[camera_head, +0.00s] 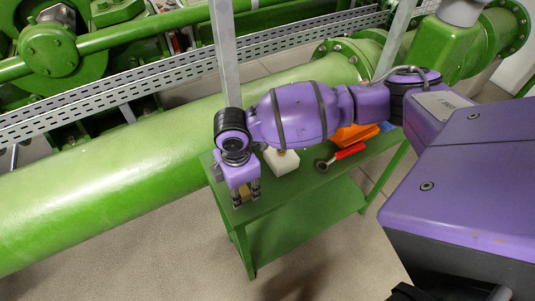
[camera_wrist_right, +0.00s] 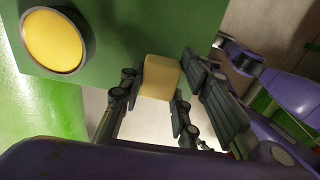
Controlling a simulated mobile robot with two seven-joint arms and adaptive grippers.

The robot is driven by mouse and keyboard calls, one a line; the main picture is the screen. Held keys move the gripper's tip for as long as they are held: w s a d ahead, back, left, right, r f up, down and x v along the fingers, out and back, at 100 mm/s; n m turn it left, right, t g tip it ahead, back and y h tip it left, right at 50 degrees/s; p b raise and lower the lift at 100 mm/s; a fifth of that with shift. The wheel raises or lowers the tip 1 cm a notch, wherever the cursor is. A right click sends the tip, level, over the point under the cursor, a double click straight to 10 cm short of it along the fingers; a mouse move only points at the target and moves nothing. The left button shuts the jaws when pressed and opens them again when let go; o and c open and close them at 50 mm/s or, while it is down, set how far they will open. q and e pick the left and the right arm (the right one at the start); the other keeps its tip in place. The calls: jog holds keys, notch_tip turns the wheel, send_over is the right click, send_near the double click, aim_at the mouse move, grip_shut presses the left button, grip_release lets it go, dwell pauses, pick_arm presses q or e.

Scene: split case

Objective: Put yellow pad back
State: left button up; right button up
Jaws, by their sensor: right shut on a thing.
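My right gripper (camera_head: 246,200) points down over the near left corner of the green table. In the right wrist view, my right gripper (camera_wrist_right: 161,84) is shut on a pale yellow block (camera_wrist_right: 160,70), which sits between its fingertips. This block may be the yellow pad. A bright yellow disc (camera_wrist_right: 53,40) with a dark rim shows on a green surface in the same view, apart from the fingers. I cannot tell whether the held block touches the green surface behind it. My left gripper is not in view.
The green table (camera_head: 268,208) has a lower shelf (camera_head: 300,225). On its top are a whitish block (camera_head: 282,162), a red-handled tool (camera_head: 346,153) and an orange object (camera_head: 356,132) partly behind my arm. A large green pipe (camera_head: 100,180) runs behind the table.

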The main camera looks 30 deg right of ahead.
aim_at(242, 192)
notch_tip(242, 192, down, 2)
jog(key=shift+r, duration=0.1)
jog(key=o, duration=1.1)
notch_tip(242, 192, up, 12)
jog(key=shift+p, duration=0.4)
jog(key=shift+s, duration=0.1)
